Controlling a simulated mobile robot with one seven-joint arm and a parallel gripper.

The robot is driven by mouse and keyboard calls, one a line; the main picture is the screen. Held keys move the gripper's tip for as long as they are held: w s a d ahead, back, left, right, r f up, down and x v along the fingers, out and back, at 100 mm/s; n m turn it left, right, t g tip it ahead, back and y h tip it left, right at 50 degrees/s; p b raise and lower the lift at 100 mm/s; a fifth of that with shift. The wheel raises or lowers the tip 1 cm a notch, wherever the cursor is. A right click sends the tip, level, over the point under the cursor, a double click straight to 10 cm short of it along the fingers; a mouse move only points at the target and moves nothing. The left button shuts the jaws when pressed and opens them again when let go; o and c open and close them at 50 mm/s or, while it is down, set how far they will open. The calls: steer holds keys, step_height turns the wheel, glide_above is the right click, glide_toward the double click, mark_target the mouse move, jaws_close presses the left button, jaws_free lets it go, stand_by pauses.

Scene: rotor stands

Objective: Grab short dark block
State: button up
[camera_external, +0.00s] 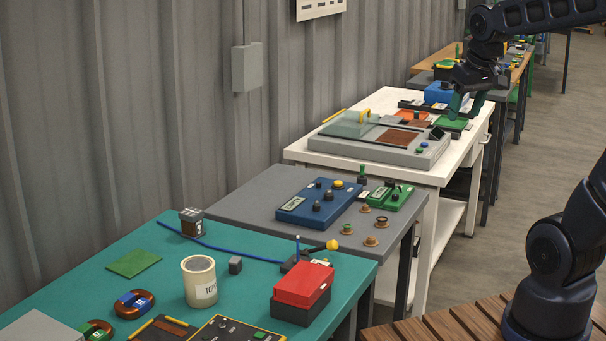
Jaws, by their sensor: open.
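A small dark grey block (235,265) sits on the teal table, right of a cream cup. Another small dark block (436,133) shows on the grey device on the white table, near my gripper. I cannot tell for sure which one is the short dark block. My gripper (459,108) is open at the far right end of the white table, pointing down close to a green pad (452,123). Its fingertips are small and dark here, and I cannot tell whether they touch anything.
The cream cup (199,282), a red-topped dark box (302,290) and a dark labelled box (191,222) stand on the teal table (130,232). A blue control box (318,201) is on the grey table. The grey device (372,150) fills much of the white table.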

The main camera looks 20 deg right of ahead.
steer(key=w+a+f+n+g, duration=0.1)
steer(key=w+a+f+n, duration=0.1)
steer(key=w+a, duration=0.75)
steer(key=n+g, duration=0.3)
steer(key=n, duration=0.4)
glide_above(235, 259)
step_height(235, 259, down, 24)
step_height(235, 259, down, 11)
steer(key=shift+r, duration=0.1)
steer(key=c, duration=1.1)
steer(key=shift+o, duration=0.2)
steer(key=shift+r, duration=0.1)
